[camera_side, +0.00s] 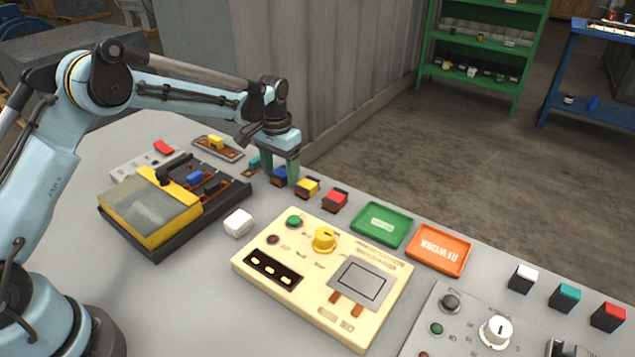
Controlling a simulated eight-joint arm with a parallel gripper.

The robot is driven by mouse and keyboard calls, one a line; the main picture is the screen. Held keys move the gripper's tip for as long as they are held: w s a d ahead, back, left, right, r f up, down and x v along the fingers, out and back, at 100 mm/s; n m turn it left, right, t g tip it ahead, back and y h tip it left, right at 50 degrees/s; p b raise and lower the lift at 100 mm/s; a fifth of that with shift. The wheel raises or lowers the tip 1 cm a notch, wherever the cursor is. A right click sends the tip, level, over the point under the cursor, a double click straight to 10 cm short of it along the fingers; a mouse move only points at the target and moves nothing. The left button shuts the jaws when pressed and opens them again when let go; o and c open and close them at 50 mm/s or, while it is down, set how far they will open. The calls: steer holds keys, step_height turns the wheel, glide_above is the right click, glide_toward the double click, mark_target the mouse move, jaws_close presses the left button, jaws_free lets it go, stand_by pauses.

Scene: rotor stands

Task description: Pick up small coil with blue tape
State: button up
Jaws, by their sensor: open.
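The small coil with blue tape (279,176) stands on the grey table, at the left end of a short row with a yellow-taped coil (307,187) and a red-taped coil (335,200). My gripper (281,172) points down over the blue coil with its green fingers open. The fingers appear to be on either side of the coil and hide part of it. I cannot tell whether they touch it.
A cream test panel (322,285) lies in front. A green tray (383,225) and an orange tray marked REWORK (440,249) lie to the right. A black fixture with a yellow-framed clear cover (150,208) stands at left, near a white block (238,223).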

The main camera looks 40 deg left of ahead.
steer(key=shift+f, duration=0.25)
steer(key=c, duration=1.2)
steer(key=shift+c, duration=0.2)
steer(key=shift+r, duration=0.15)
